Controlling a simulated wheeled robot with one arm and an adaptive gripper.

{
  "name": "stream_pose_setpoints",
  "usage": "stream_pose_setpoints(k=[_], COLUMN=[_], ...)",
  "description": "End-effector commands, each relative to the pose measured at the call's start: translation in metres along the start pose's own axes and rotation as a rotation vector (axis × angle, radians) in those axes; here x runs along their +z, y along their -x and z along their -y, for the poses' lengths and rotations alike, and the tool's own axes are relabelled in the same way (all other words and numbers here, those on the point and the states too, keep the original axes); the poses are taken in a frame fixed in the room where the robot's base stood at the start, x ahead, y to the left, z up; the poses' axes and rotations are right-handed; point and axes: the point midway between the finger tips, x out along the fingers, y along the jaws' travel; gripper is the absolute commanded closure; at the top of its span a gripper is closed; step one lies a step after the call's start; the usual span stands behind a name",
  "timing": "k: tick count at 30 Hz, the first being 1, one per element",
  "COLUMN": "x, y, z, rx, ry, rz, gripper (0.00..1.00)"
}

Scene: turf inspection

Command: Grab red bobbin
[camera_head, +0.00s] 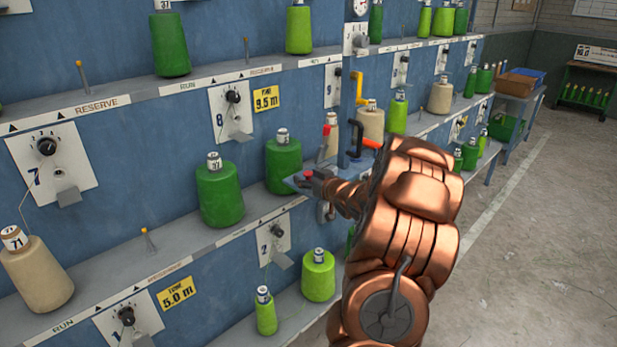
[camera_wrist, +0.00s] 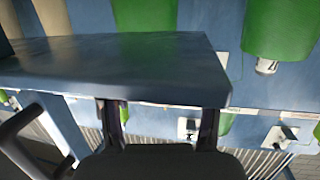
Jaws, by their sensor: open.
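I see no clearly red bobbin in either view. A green bobbin (camera_wrist: 282,28) with a white tag stands at the upper right there.
A blue rack (camera_head: 120,215) carries green and beige bobbins on several shelves. A yellow hooked bar (camera_head: 357,85) and a black one (camera_head: 355,135) stick out near my arm. The concrete floor (camera_head: 530,230) at the right is clear.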

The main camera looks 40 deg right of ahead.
Motion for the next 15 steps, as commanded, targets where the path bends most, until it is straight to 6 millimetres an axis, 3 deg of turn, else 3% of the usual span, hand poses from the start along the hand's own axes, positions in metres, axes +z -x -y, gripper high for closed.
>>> stream_pose_setpoints(k=[8,15], x=[0.0004,0.0005], y=[-0.0013,-0.0011], z=[0.0002,0.0001], rx=[0.0,0.0], ry=[0.0,0.0], rz=[0.001,0.001], gripper=[0.39,0.64])
